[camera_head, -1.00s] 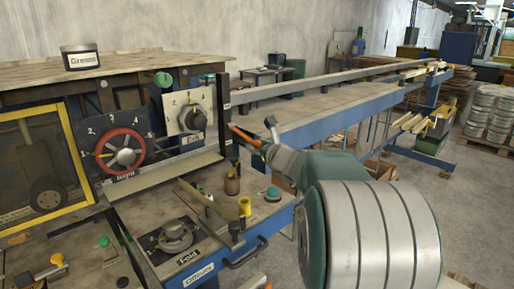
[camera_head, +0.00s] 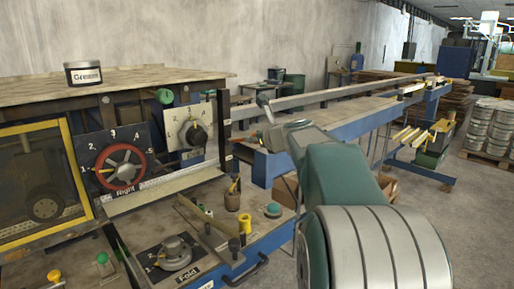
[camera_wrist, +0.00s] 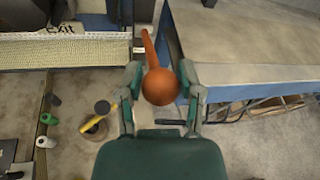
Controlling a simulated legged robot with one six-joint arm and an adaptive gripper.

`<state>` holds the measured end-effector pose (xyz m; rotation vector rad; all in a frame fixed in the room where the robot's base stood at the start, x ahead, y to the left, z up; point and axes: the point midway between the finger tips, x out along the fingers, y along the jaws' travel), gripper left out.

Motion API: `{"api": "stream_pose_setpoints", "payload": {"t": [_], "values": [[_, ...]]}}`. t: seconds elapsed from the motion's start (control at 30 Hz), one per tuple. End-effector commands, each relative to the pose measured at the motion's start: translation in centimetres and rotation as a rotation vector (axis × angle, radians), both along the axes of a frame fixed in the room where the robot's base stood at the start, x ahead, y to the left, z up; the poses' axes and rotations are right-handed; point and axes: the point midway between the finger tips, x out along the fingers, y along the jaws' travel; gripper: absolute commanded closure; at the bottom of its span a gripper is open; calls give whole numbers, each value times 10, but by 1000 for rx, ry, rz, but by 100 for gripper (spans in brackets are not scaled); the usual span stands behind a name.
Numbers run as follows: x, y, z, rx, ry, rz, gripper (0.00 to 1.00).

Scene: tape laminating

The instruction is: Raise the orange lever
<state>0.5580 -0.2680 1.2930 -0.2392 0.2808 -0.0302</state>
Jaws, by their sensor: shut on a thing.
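The orange lever (camera_wrist: 160,86) shows in the wrist view as a round orange knob on a short stem. The stem runs up and slightly left from the knob, beside the blue machine edge. My gripper (camera_wrist: 161,76) has one finger on each side of the knob and is shut on it. In the head view my gripper (camera_head: 265,108) is raised in front of the long table, right of the dials. I cannot make out the lever in that view.
A red wheel dial (camera_head: 120,167) and a grey dial (camera_head: 194,133) stand at the left. A fold knob (camera_head: 174,254), a yellow knob (camera_head: 245,221) and a green button (camera_head: 273,211) sit on the lower bench. A long blue table (camera_head: 340,122) extends behind my arm.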

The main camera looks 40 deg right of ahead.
Motion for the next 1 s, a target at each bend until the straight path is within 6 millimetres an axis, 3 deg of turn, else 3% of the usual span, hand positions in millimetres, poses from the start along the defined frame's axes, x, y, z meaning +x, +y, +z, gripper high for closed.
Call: {"api": "stream_pose_setpoints", "payload": {"t": [0.2,0.5,0.53,0.57,0.7,1.0], "values": [[10,1,21,-2,-6,0,100],[19,2,33,-1,-4,-2,100],[19,2,32,-1,-3,-2,93],[19,2,32,0,-2,-2,79],[19,2,31,0,-1,-2,19],[19,2,31,1,0,0,19]]}}
